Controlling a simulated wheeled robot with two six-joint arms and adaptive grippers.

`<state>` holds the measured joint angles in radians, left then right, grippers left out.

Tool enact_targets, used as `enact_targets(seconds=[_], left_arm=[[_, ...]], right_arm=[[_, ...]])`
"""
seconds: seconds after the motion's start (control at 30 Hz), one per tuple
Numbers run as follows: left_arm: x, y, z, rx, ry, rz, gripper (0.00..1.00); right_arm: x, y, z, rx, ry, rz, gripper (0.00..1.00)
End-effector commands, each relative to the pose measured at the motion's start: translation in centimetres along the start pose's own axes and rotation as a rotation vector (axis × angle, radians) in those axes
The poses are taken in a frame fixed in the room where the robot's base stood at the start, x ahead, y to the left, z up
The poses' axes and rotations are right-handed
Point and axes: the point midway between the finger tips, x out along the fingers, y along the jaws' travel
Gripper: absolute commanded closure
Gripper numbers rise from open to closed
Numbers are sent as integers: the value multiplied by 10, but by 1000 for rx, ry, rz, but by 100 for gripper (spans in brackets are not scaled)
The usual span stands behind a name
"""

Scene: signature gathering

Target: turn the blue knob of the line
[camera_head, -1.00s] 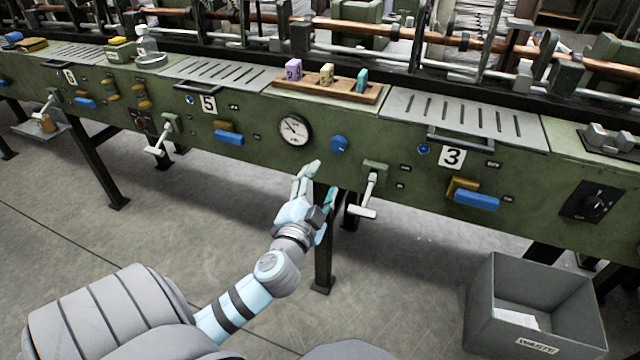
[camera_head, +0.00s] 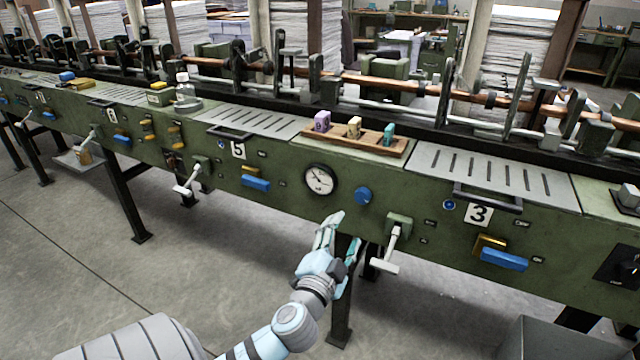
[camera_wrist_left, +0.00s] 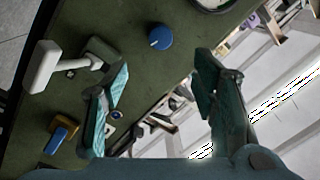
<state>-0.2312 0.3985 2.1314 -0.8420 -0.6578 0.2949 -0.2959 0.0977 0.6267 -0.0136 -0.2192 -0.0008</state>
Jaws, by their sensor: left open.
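The blue knob (camera_head: 363,196) is a round dial on the front of the green machine line (camera_head: 290,205), between the white gauge and a white-handled lever. It also shows in the left wrist view (camera_wrist_left: 160,37), with a pale mark on its face. My left gripper (camera_head: 342,236) is open and empty, below and slightly left of the knob in the head view. In the left wrist view the two fingers (camera_wrist_left: 162,75) are spread wide, and the knob lies beyond the gap between them, apart from both. My right gripper is not in view.
The lever (camera_head: 392,240) juts out just right of the knob, near my left gripper. The gauge (camera_head: 321,179) is left of it. A wooden tray (camera_head: 340,138) with small coloured blocks sits above. Blue and yellow tabs (camera_head: 504,260) stick out further right. Open floor lies in front.

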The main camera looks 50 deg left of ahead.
Motion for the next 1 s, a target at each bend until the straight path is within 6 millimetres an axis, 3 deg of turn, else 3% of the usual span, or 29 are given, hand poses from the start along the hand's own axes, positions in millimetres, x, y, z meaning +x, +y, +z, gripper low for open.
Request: enact_targets(seconds=[0.4,0.5,0.77,0.87,1.0], left_arm=[[0,0,0,1,-1,1,46],[-8,1,12,43,11,32,46],[-20,-11,6,-757,0,80,46],[-13,-11,7,-851,-6,77,46],[15,-9,6,-855,-5,75,46]], right_arm=[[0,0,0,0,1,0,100],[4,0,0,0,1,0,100],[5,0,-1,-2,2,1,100],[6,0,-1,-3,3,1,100],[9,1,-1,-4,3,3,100]])
